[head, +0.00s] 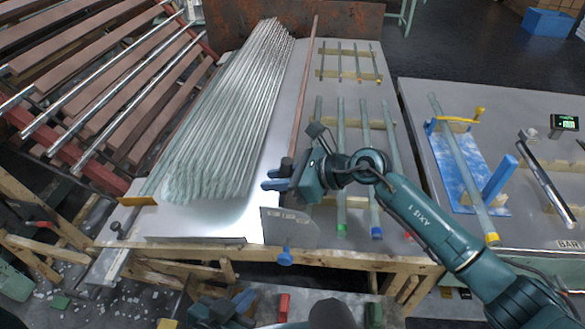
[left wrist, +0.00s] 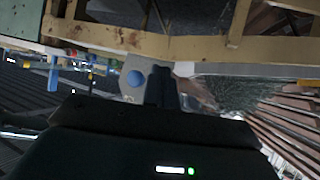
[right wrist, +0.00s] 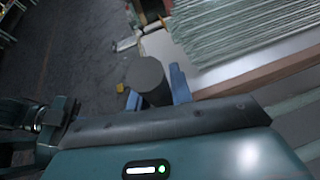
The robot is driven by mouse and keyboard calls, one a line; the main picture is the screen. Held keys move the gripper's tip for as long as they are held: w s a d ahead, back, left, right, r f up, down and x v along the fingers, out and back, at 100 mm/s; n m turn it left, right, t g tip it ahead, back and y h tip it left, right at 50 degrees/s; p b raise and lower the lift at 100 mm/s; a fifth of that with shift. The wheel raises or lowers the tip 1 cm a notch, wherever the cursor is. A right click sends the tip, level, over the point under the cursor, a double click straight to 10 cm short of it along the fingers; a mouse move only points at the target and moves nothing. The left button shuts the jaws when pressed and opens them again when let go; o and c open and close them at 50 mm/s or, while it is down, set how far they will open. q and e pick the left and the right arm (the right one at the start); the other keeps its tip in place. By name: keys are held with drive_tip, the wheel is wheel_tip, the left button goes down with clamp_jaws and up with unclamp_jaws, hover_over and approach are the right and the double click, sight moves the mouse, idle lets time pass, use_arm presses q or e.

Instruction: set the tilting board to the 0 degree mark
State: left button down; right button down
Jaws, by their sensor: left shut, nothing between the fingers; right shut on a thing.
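The tilting board (head: 225,212) is a pale metal sheet bearing a heap of glass tubes (head: 225,120). A brown rail (head: 304,85) runs along its right edge. A grey plate with small markings (head: 290,232) stands at its front right corner; I cannot read the marks. A blue knob (head: 284,258) sits below that plate and also shows in the left wrist view (left wrist: 135,78). My right gripper (head: 270,180) is shut on a dark round handle (right wrist: 150,76) at that corner. My left gripper (head: 245,298) is shut and empty, below and left of the knob, apart from it.
A rack with metal rods (head: 100,90) stands at the left. Several tubes lie on wooden supports (head: 350,120) right of the board. A side bench (head: 540,215) holds a blue fixture with a tube. Wooden frame beams (head: 180,268) run under the front edge.

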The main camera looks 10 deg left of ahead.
drive_tip(key=shift+a+r, duration=0.3)
drive_tip(key=shift+a, duration=0.15)
drive_tip(key=shift+a+h+p, duration=0.2)
drive_tip(key=shift+h+p, duration=0.2)
use_arm(q)
drive_tip(key=shift+s+a+y, duration=0.1)
drive_tip(key=shift+a+y, duration=0.2)
drive_tip(key=shift+a, duration=0.3)
use_arm(e)
drive_tip(key=shift+a+f, duration=0.25)
drive_tip(key=shift+a, duration=0.1)
drive_tip(key=c, duration=1.3)
unclamp_jaws()
use_arm(q)
drive_tip(key=shift+d+r, duration=0.15)
use_arm(e)
drive_tip(key=shift+o, duration=0.2)
drive_tip(key=shift+f, duration=0.1)
